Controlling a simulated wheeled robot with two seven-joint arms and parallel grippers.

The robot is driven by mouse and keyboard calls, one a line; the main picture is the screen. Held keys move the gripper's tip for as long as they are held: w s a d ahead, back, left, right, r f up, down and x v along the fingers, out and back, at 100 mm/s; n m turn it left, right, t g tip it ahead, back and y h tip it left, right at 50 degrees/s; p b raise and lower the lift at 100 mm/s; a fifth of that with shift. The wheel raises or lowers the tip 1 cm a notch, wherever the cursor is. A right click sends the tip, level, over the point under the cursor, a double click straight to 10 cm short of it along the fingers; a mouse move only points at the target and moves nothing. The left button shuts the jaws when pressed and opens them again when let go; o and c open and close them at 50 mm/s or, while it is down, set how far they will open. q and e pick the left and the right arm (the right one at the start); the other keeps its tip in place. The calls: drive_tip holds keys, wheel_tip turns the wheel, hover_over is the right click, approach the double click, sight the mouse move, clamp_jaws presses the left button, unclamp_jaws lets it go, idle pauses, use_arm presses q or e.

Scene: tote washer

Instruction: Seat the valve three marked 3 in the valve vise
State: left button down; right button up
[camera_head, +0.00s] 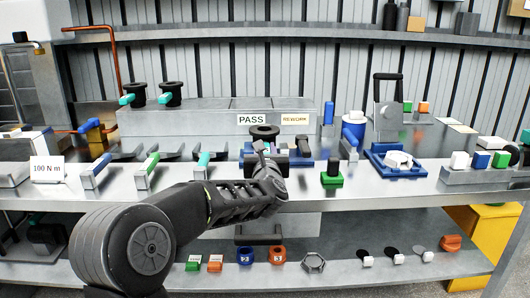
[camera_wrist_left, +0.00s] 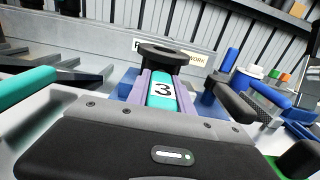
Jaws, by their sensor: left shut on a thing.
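My left gripper (camera_head: 266,152) reaches from the left over the middle of the bench. It is shut on the valve marked 3, whose black round flange (camera_head: 264,132) shows above the fingers. In the left wrist view, the valve's teal part with the white 3 label (camera_wrist_left: 162,91) sits between the two fingers, flange on top. A dark and blue fixture (camera_head: 300,158), perhaps the valve vise, stands directly behind and beside the gripper, mostly hidden. I cannot tell whether the valve touches it. My right gripper is not in view.
Two black valves with teal handles (camera_head: 170,94) stand on the raised ledge, left of the PASS sign (camera_head: 254,118) and REWORK sign (camera_head: 294,119). Handled tools (camera_head: 147,169) lie left. A green-based block (camera_head: 332,174) and blue tray (camera_head: 378,163) stand right.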

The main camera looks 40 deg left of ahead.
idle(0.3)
use_arm(q)
drive_tip(key=shift+c, duration=2.4)
unclamp_jaws()
drive_tip(key=shift+b+v, duration=1.4)
drive_tip(key=shift+v, duration=0.8)
drive_tip(key=shift+b+v, duration=0.95)
drive_tip(key=shift+v, duration=1.4)
